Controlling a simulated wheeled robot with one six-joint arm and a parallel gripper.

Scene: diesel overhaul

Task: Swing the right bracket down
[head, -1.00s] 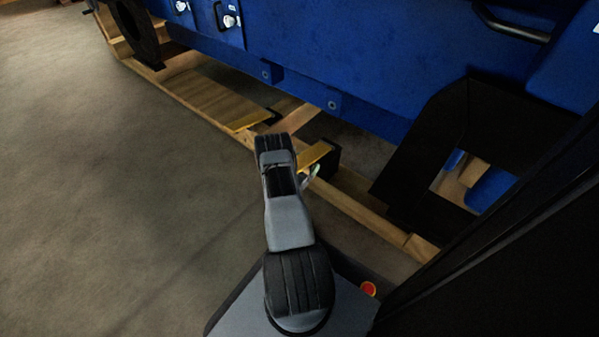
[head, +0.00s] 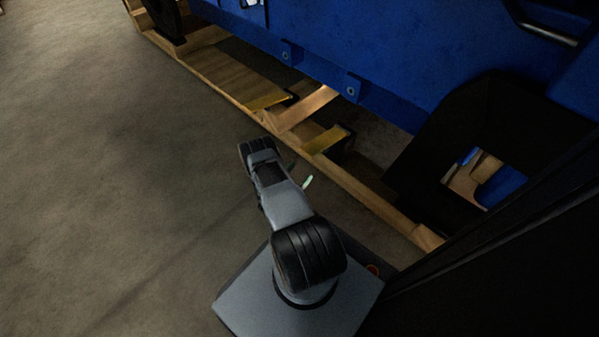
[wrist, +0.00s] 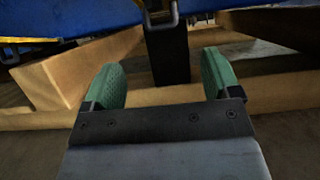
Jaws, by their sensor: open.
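Two yellow-topped pieces sit at the timber frame below the blue engine in the head view. The right one, which I take for the right bracket (head: 326,140), projects over the front rail and has a black part at its inner end. The left one (head: 268,102) lies further along. My gripper shows mostly hidden behind my arm in the head view, with green fingertips (head: 300,174) in front of the rail. In the wrist view my gripper (wrist: 165,80) is open and empty. A black upright piece (wrist: 168,52) stands beyond, between the green fingers; I cannot tell if it belongs to the bracket.
The wooden rail (head: 365,191) runs along the front of the blue engine (head: 400,60). A black open frame (head: 430,165) stands to the right. A dark panel (head: 510,270) fills the lower right. Bare floor (head: 110,180) is free on the left.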

